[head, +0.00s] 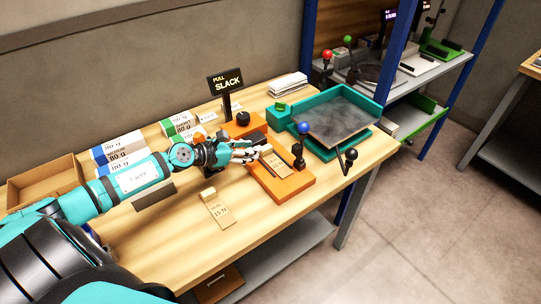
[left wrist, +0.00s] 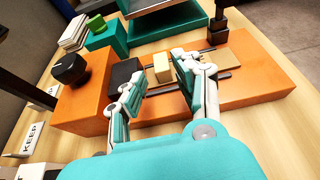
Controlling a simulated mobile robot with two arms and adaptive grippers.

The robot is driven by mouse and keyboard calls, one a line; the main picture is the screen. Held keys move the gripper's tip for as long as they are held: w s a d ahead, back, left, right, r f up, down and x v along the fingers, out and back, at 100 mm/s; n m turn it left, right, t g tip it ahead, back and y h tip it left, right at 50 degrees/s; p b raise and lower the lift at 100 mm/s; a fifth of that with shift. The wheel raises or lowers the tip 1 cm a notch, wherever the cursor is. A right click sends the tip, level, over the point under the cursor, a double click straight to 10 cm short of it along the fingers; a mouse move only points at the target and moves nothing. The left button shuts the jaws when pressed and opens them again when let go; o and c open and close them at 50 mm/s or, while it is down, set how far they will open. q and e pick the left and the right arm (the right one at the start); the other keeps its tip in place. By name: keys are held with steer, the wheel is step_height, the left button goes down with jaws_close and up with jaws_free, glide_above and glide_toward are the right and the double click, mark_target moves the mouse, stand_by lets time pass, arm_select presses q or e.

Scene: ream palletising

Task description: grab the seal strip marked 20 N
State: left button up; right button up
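A tan seal strip (head: 277,166) lies on the orange pull fixture (head: 284,187); its printed number is too small to read surely. In the left wrist view, a pale block (left wrist: 162,68), seemingly the strip's end tab, stands between black clamp parts and the tan strip body (left wrist: 217,58). My left gripper (head: 256,153) is at the fixture, fingers parted. In the left wrist view the fingertips (left wrist: 158,74) stand on either side of the pale block, with no clear contact. A second strip (head: 219,211), seemingly marked 15 N, lies on the table with its pale tab. My right gripper is not in view.
A PULL SLACK display (head: 226,85) and black knob (head: 243,118) stand behind the fixture. A teal tray (head: 372,98) and a blue-topped lever (head: 303,129) are to its right. Paper reams (head: 118,152) and a cardboard box (head: 45,182) are left. The table's front is mostly clear.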

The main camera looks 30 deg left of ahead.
mark_target(265, 148)
arm_select(q)
steer(key=shift+p+x, duration=0.6)
steer(key=shift+x, duration=2.45)
steer(key=shift+s+f, duration=0.15)
steer(key=shift+s, duration=0.05)
steer(key=shift+c, duration=0.9)
jaws_close()
